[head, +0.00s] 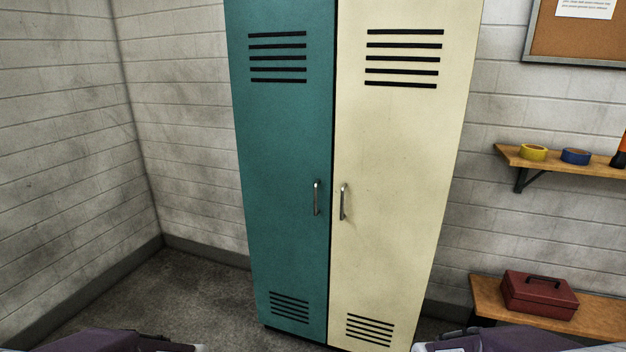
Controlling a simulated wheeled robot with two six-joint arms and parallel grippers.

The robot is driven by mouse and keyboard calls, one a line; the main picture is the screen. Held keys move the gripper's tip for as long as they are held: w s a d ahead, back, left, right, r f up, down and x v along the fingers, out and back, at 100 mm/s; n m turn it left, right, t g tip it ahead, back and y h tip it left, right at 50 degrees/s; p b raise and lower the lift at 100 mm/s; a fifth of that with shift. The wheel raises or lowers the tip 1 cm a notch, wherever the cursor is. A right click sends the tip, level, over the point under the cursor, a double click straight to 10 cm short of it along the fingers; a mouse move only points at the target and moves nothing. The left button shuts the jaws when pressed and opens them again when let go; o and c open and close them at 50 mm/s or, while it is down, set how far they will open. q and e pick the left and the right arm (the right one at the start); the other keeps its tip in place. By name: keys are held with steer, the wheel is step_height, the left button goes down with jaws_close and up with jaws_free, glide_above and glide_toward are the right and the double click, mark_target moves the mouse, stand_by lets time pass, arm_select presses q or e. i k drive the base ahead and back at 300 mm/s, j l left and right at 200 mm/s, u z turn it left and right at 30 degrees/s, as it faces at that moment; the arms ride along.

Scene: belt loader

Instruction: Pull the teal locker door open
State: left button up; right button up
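The teal locker door (280,140) stands left of centre, upright and shut. It has black vent slots at top and bottom. Its metal handle (316,198) is a short vertical bar near the door's right edge. A cream locker door (400,150) adjoins it on the right, also shut, with its own handle (343,202) near its left edge. Parts of my two arms show at the bottom edge, left and right, well below and apart from the handles. Neither gripper's fingers can be seen.
A wooden shelf (540,164) on the right wall holds a yellow tape roll (533,153) and a blue one (575,156). Below, a red toolbox (540,294) sits on a wooden bench (598,318). The floor (185,295) left of the lockers is clear up to the brick walls.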

mark_target(280, 53)
steer(key=i+u, duration=0.15)
steer(key=i, duration=0.3)
steer(key=i+l+u, duration=0.15)
steer(key=i, duration=0.25)
steer(key=i+l+u, duration=0.15)
steer(key=i, duration=0.3)
